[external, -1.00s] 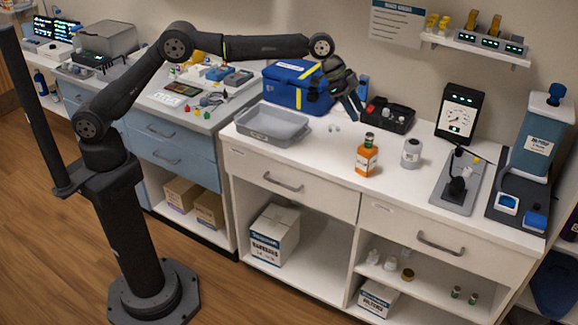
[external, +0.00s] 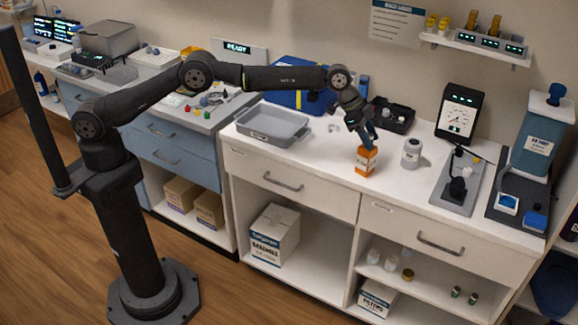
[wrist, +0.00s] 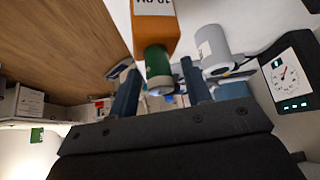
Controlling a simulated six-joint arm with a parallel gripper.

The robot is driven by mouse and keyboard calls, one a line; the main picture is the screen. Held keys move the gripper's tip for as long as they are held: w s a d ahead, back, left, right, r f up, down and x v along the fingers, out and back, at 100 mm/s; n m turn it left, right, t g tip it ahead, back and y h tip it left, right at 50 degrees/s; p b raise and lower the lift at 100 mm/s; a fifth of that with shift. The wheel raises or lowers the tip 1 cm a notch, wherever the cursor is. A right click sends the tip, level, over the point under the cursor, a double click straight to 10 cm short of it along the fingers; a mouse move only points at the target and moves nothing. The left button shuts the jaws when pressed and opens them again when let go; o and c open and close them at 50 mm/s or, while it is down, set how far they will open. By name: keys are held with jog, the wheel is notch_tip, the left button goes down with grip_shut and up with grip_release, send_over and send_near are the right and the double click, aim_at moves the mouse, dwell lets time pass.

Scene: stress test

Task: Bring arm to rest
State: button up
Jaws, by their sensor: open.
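My arm reaches over the white counter (external: 310,165). My gripper (external: 367,136) points down at the orange bottle (external: 366,160), which stands upright on the counter and has its top hidden by the fingers. In the wrist view my gripper (wrist: 159,75) is open, with its two dark fingers on either side of the bottle's green cap (wrist: 158,62). The cap touches neither finger visibly; how deep it sits between them I cannot tell.
A grey-white jar (external: 411,152) stands close right of the bottle. A grey bin (external: 270,128) is at left; a gauge (external: 458,118) stands at right. The counter's front is clear.

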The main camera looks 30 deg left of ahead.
jog(key=shift+r, duration=0.1)
jog(key=w+v, duration=0.1)
jog(key=v, duration=1)
jog(key=x, duration=0.7)
jog(key=s+x, duration=0.1)
jog(key=x, duration=0.3)
jog(key=shift+f, duration=0.25)
jog(key=r, duration=0.4)
jog(key=shift+s+r, duration=0.3)
jog(key=shift+r, duration=0.1)
jog(key=s+r, duration=0.7)
jog(key=s, duration=0.4)
jog(key=w+a+f, duration=0.4)
jog(key=w+f, duration=0.3)
jog(key=w, duration=0.2)
jog(key=w+a+f, duration=0.5)
jog(key=w+f, duration=0.3)
jog(key=w, duration=0.2)
jog(key=shift+a+n, duration=0.25)
jog(key=shift+n, duration=0.05)
